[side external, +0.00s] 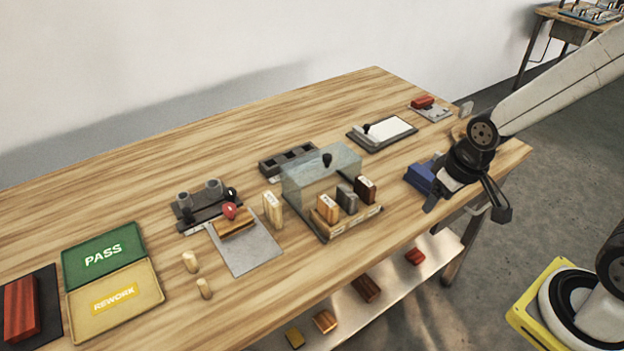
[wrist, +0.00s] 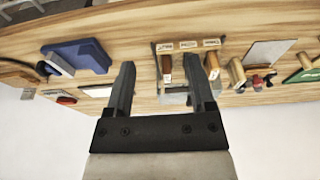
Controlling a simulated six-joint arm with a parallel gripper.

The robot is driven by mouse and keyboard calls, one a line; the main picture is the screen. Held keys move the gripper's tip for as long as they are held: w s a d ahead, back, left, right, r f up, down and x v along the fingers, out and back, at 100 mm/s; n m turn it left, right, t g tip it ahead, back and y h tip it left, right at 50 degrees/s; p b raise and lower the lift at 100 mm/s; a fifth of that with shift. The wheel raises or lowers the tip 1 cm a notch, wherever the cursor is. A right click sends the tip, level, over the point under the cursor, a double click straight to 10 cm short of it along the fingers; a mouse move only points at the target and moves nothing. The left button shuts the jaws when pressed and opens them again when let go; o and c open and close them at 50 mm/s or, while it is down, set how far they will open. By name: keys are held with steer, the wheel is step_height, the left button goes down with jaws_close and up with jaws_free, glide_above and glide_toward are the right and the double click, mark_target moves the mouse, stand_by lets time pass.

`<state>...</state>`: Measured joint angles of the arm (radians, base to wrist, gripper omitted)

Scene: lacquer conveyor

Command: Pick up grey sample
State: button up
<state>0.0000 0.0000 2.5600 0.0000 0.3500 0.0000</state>
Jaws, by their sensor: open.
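The grey sample (side external: 346,198) stands upright in the side view in a wooden rack (side external: 350,221) on the table. An orange-tan sample (side external: 327,208) is on its left and a dark brown sample (side external: 365,189) on its right. My gripper (side external: 467,206) is open and empty, off to the right of the rack near the table's front edge, apart from the samples. In the wrist view, the open fingers (wrist: 160,62) point towards the rack area. The right finger covers much of the middle of the rack there, so I cannot clearly make out the grey sample.
A clear box (side external: 318,172) stands right behind the samples. A blue object (side external: 422,178) lies beside my gripper. A pale block (side external: 272,210) and a grey plate (side external: 248,252) are left of the rack. Green PASS (side external: 103,254) and yellow REWORK trays (side external: 115,297) are far left.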

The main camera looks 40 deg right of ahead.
steer(key=t, duration=0.7)
glide_toward(347, 197)
step_height(347, 197, down, 3)
steer(key=d, duration=0.2)
steer(key=shift+w+a+f+t, duration=0.35)
steer(key=shift+w+t, duration=0.1)
steer(key=shift+t, duration=0.2)
steer(key=shift+w+a+f+t, duration=0.2)
steer(key=shift+w+f+t, duration=0.2)
steer(key=shift+t, duration=0.25)
steer(key=shift+x, duration=1.3)
steer(key=shift+w, duration=0.1)
steer(key=shift+x, duration=2.5)
